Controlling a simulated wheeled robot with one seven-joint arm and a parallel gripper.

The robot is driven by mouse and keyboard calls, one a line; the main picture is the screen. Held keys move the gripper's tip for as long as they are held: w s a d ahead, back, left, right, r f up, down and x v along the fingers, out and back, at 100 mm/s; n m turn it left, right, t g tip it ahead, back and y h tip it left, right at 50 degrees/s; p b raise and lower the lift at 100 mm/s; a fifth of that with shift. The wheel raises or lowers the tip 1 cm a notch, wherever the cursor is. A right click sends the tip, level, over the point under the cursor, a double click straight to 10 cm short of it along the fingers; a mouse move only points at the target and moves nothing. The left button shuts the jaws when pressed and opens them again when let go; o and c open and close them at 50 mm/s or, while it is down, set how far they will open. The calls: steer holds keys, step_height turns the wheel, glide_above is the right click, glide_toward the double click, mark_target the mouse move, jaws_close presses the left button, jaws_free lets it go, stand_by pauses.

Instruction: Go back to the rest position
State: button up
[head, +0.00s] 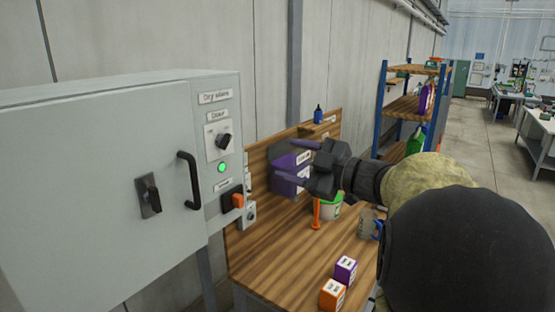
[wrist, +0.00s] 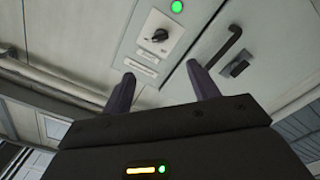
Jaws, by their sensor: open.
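My gripper (head: 296,160) is open and empty in the head view, raised above the wooden bench and pointing left toward the grey control cabinet (head: 90,170). Its two fingers (wrist: 160,90) stand apart in the wrist view, with the cabinet front beyond them and nothing between them. The fingers look clear of the cabinet. My arm reaches in from the right and hides part of the bench and shelf.
The cabinet carries a black handle (head: 188,180), a rotary knob (head: 224,141), a lit green lamp (head: 222,168) and an orange switch (head: 237,201). The bench (head: 275,262) holds a purple box (head: 346,269), an orange box (head: 332,294) and a jug (head: 367,224). A blue-framed shelf (head: 380,110) stands behind.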

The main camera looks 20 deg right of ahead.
steer(key=shift+w, duration=0.1)
steer(key=w+f+m+t+h, duration=0.2)
steer(key=w+f+m+h, duration=0.3)
steer(key=f+m+h, duration=0.25)
steer(key=s+a+f+m+g+h, duration=0.1)
steer(key=s+f+m+g+h, duration=0.3)
steer(key=f, duration=0.7)
steer(key=s+a+f+m+g, duration=0.2)
steer(key=s+a+f+g, duration=0.2)
steer(key=s+f, duration=0.3)
steer(key=s+a+f+m+g+y, duration=0.1)
steer(key=s+a+f+m+g, duration=0.1)
steer(key=s+a+f+g, duration=0.3)
steer(key=s+f+g, duration=0.1)
steer(key=s+f, duration=0.2)
steer(key=s, duration=0.1)
steer(key=shift+s+f, duration=0.15)
steer(key=shift+s, duration=0.15)
steer(key=shift+a+y, duration=0.1)
steer(key=shift+y, duration=0.15)
